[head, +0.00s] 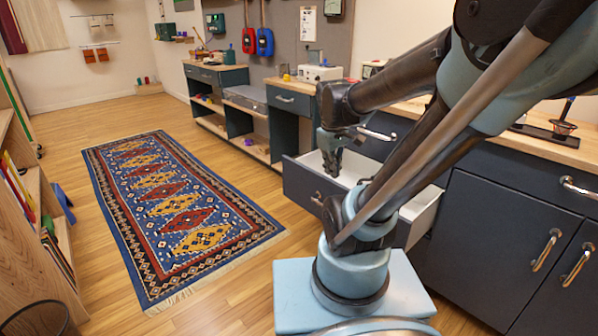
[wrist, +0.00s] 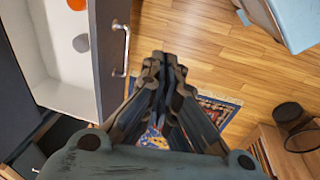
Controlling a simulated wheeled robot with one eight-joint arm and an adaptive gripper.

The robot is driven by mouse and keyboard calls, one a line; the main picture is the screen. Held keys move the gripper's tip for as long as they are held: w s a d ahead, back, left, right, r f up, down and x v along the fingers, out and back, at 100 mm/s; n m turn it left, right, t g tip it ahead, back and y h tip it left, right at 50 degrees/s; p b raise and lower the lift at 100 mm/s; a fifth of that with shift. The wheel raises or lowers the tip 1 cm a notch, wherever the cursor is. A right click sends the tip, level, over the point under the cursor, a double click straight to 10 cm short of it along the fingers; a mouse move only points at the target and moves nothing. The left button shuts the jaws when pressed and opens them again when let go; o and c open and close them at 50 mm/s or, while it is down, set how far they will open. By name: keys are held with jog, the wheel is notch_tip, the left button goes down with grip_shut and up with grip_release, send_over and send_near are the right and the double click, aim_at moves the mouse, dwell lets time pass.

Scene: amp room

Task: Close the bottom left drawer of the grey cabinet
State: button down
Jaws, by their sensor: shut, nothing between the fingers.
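The grey cabinet (head: 492,225) stands on the right in the head view. A low drawer (head: 296,190) of it is pulled out, with a dark front and a white inside. In the wrist view the open drawer's front (wrist: 108,50) shows with its metal handle (wrist: 121,50). Inside lie an orange round thing (wrist: 76,4) and a grey round thing (wrist: 81,43). My gripper (wrist: 164,62) is shut and empty, to the right of the drawer front and apart from the handle in that view. In the head view my gripper (head: 331,165) appears over the drawer, and my arm hides part of it.
A patterned rug (head: 180,205) lies on the wooden floor left of the drawer. A wooden shelf (head: 40,230) and a dark bin (head: 40,318) stand at the left.

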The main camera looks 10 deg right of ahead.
aim_at(300, 169)
jog(key=w+a+f+n+h, duration=0.1)
jog(key=w+a+f+n, duration=0.25)
jog(key=w+n, duration=0.45)
jog(key=w+a+f+n+h, duration=0.1)
jog(key=w+a+f+n, duration=0.3)
jog(key=w, duration=0.8)
jog(key=w+a+f+n+h, duration=0.1)
jog(key=w+a+f+n, duration=0.1)
jog(key=w+a+n, duration=0.6)
jog(key=shift+m+t, duration=0.3)
jog(key=shift+m, duration=0.5)
jog(key=shift+w+d+f, duration=1.05)
jog(key=shift+d+f, duration=0.45)
jog(key=shift+f, duration=0.1)
jog(key=shift+w+d+f, duration=1.05)
jog(key=shift+d+f, duration=0.5)
jog(key=shift+f, duration=0.05)
jog(key=shift+w+d+f, duration=1.05)
jog(key=shift+d+f, duration=0.45)
jog(key=shift+f, duration=0.1)
